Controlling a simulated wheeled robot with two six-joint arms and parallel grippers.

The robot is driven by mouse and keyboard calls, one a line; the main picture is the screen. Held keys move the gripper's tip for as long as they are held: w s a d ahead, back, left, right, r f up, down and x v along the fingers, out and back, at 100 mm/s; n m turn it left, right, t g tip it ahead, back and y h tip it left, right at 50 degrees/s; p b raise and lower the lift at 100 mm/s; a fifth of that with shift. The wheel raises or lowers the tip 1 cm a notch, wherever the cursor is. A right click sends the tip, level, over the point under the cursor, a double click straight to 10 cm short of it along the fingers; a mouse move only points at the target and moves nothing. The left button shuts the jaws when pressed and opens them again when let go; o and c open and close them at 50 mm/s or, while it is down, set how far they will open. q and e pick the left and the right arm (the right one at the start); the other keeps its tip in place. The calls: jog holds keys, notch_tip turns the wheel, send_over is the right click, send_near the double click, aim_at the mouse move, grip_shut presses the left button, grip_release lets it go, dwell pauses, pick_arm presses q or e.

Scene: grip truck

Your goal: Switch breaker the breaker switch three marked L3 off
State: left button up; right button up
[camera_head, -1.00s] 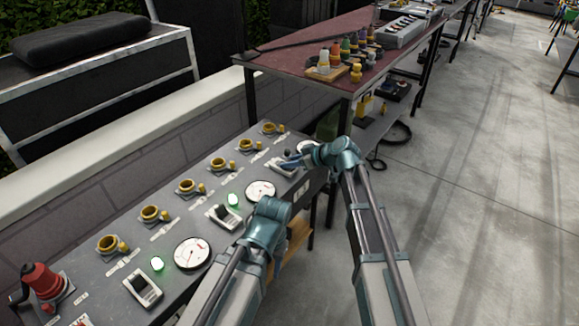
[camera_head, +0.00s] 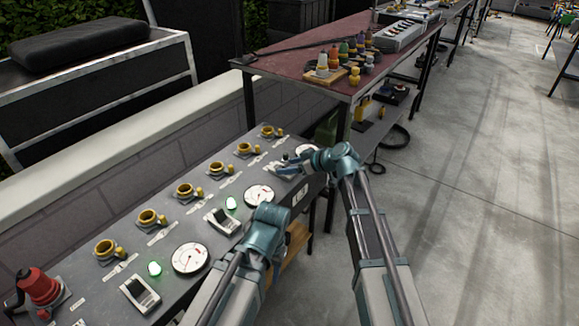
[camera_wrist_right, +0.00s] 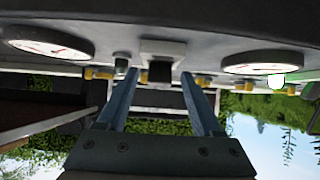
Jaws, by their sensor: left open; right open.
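A row of breaker switches sits on the grey sloping panel (camera_head: 185,215). The near breaker (camera_head: 140,292) and middle breaker (camera_head: 223,220) stand by glowing green lamps. The far breaker (camera_head: 289,169) is partly covered by my right gripper (camera_head: 283,168). In the right wrist view, a dark breaker block (camera_wrist_right: 163,48) stands beyond and between the spread fingers of my right gripper (camera_wrist_right: 160,75); I see no contact. A dull grey cylinder (camera_wrist_right: 121,60) is beside it. The L3 marking is not readable. My left gripper (camera_head: 265,238) is over the panel's front edge, its fingers mostly hidden.
White dials (camera_head: 190,257) and yellow-ringed sockets (camera_head: 152,217) line the panel. A red plug (camera_head: 40,286) stands at its near end. A red-topped table (camera_head: 300,65) with coloured connectors is close behind the right arm. The concrete floor at right is clear.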

jog(key=shift+d+r, duration=0.1)
jog(key=p+v, duration=0.7)
jog(key=v, duration=0.6)
jog(key=shift+s+d+r, duration=0.15)
jog(key=shift+d+r, duration=0.05)
jog(key=shift+p, duration=0.3)
jog(key=s+a+r+m+g+h+p, duration=0.1)
jog(key=s+a+r+g+h+p, duration=0.15)
jog(key=s+p, duration=0.4)
jog(key=s+a+r+m+g+h+p, duration=0.1)
jog(key=s+a+g+p, duration=0.3)
jog(key=s, duration=0.3)
jog(key=s+d+r+m+h+p, duration=0.3)
jog(key=s+r+m+h+p, duration=0.2)
jog(key=s+p, duration=0.4)
jog(key=s+r+h, duration=0.1)
jog(key=s+h, duration=0.1)
jog(key=shift+s+r+g, duration=0.2)
jog(key=shift+s+g, duration=0.15)
